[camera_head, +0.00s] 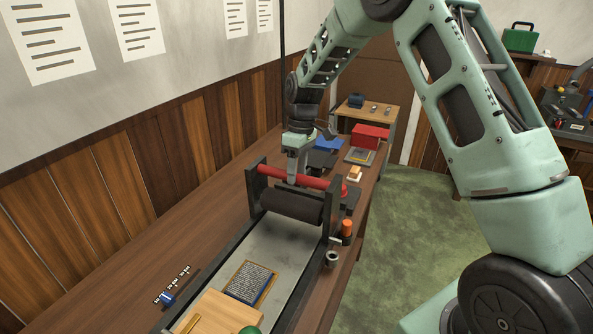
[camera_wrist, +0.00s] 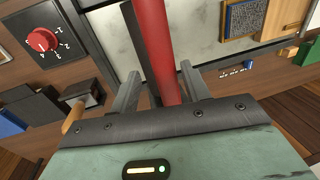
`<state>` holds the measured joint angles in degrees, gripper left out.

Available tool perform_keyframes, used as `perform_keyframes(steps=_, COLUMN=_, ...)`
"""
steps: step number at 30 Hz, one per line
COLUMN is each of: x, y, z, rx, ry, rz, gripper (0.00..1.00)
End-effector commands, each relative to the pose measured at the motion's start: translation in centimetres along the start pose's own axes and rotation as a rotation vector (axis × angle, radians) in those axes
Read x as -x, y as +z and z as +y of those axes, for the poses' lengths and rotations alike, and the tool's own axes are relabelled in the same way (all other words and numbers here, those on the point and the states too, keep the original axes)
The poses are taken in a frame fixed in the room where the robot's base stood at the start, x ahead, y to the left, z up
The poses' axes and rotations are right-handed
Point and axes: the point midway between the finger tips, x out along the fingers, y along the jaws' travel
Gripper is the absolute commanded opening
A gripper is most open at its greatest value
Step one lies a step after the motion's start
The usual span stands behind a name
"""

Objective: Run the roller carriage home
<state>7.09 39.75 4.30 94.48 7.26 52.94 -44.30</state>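The roller carriage spans the press bed, with dark end frames (camera_head: 332,212), a dark roller (camera_head: 290,205) and a red crossbar (camera_head: 318,182). It stands toward the far end of the long grey bed (camera_head: 285,242). My gripper (camera_head: 293,181) points down at the bar near its middle. In the wrist view the red bar (camera_wrist: 161,40) runs between the two fingers of my gripper (camera_wrist: 160,72). The fingers are apart, one on each side of the bar, with a gap showing on the left. Whether the right finger touches the bar is unclear.
A printing plate (camera_head: 251,283) and a wooden block (camera_head: 215,313) lie on the near bed. An orange-topped item (camera_head: 347,227) and a metal cup (camera_head: 332,258) stand beside the right rail. A red box (camera_head: 370,136) sits farther back. A red dial (camera_wrist: 42,40) shows in the wrist view.

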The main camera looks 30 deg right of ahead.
Motion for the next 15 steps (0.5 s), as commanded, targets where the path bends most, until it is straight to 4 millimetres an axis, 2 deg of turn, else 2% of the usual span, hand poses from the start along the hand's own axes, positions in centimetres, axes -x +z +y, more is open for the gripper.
perform_keyframes(steps=5, x=0.1, y=0.0, z=-0.1, rx=0.000, ry=-0.002, rz=-0.001, gripper=0.47)
perform_keyframes(steps=8, x=1.0, y=-0.1, z=0.0, rx=0.001, ry=-0.001, rz=0.001, gripper=0.47)
perform_keyframes(steps=11, x=2.6, y=0.0, z=0.0, rx=0.001, ry=0.000, rz=0.002, gripper=0.47)
perform_keyframes(steps=15, x=5.8, y=-0.1, z=0.0, rx=0.001, ry=0.001, rz=0.004, gripper=0.47)
